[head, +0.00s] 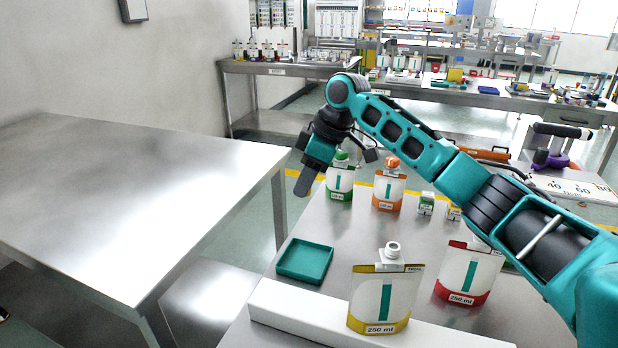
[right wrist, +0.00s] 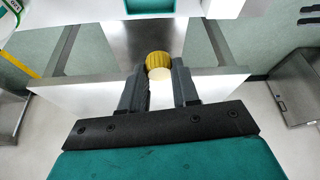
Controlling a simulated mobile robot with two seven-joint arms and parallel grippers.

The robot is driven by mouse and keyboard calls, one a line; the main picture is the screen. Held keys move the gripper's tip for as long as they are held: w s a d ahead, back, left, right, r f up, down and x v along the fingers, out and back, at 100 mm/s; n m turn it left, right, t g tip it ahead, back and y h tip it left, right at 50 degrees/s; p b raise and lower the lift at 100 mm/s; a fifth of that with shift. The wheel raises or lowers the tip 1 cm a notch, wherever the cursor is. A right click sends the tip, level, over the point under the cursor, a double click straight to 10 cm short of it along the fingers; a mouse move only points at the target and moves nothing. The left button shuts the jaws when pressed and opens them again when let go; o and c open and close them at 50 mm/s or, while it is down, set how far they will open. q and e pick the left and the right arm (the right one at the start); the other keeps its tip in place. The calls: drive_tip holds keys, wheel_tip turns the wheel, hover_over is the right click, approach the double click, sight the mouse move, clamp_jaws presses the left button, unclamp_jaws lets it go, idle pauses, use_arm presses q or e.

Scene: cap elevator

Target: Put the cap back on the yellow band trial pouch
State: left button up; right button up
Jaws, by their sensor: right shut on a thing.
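The yellow band trial pouch (head: 372,318) stands upright at the front of the steel bench, with a "250 ml" label. Its white spout (head: 392,251) is bare on top. My right gripper (head: 304,182) is up and left of the pouch, above the bench's left edge and apart from the pouch. In the right wrist view the right gripper (right wrist: 158,80) is shut on a ribbed yellow cap (right wrist: 158,60) with a pale lower part. In the head view I cannot make out the cap. My left gripper is not in view.
A red band pouch (head: 480,268) stands right of the yellow one, its top partly hidden by my right arm. Green (head: 340,188) and orange (head: 388,192) capped pouches stand behind, beside small boxes (head: 427,204). An empty teal tray (head: 305,262) lies left. A bare table (head: 120,190) stands further left.

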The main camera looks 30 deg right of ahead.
drive_tip(key=s+a+f+m+t+h, duration=0.1)
drive_tip(key=s+a+f+m, duration=0.2)
drive_tip(key=s, duration=0.5)
drive_tip(key=s+a+f+m+h, duration=0.2)
drive_tip(key=s+a+f+m, duration=0.1)
drive_tip(key=s+a+m, duration=0.3)
drive_tip(key=shift+s+f+m+t+h, duration=0.15)
drive_tip(key=shift+s+m+t+h, duration=0.2)
drive_tip(key=shift+s+m, duration=0.45)
drive_tip(key=shift+s+a, duration=0.1)
drive_tip(key=shift+s, duration=0.1)
drive_tip(key=shift+s, duration=0.15)
